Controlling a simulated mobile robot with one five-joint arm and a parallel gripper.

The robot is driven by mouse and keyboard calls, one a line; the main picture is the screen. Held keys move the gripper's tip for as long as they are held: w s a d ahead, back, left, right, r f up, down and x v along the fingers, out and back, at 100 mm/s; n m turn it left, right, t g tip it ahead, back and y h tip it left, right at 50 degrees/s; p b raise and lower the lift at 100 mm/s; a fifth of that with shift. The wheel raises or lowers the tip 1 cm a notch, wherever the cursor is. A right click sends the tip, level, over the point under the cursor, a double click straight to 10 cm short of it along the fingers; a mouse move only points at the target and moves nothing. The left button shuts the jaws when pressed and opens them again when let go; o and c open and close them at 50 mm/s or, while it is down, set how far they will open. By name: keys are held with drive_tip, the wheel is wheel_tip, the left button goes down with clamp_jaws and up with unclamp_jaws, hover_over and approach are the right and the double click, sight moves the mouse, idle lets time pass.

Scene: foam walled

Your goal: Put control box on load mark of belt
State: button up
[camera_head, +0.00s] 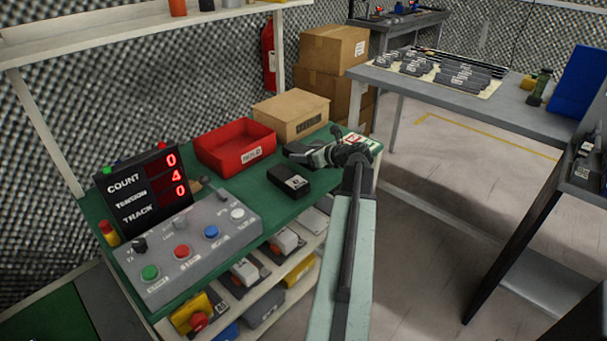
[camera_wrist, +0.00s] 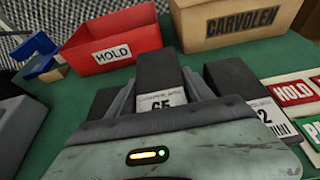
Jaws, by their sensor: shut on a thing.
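A black box with a white label reading about "65" (camera_wrist: 155,72) is between the two fingers of my gripper (camera_wrist: 160,98) in the wrist view. My gripper is shut on it. In the head view my gripper (camera_head: 322,154) is over the far part of the green bench, with the dark held box (camera_head: 298,148) at its tip. I cannot tell whether the box is clear of the bench. A second black box (camera_head: 288,182) lies nearer on the bench. A third, with a label (camera_wrist: 242,82), lies right of the held one. I cannot make out a belt load mark.
A red HOLD bin (camera_head: 222,160) and a cardboard box (camera_head: 300,101) stand behind. A grey button panel (camera_head: 190,250) and a count display (camera_head: 130,205) are at left. A green and grey surface (camera_head: 35,318) shows bottom left. A grey table (camera_head: 500,112) stands right.

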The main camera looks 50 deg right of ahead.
wheel_tip(320, 180, down, 4)
drive_tip(key=b, duration=0.3)
drive_tip(key=shift+b, duration=0.4)
drive_tip(key=shift+r, duration=0.2)
drive_tip(key=shift+f, duration=0.1)
drive_tip(key=o, duration=1.3)
drive_tip(key=shift+f, duration=0.15)
drive_tip(key=o, duration=0.5)
drive_tip(key=shift+c, duration=0.2)
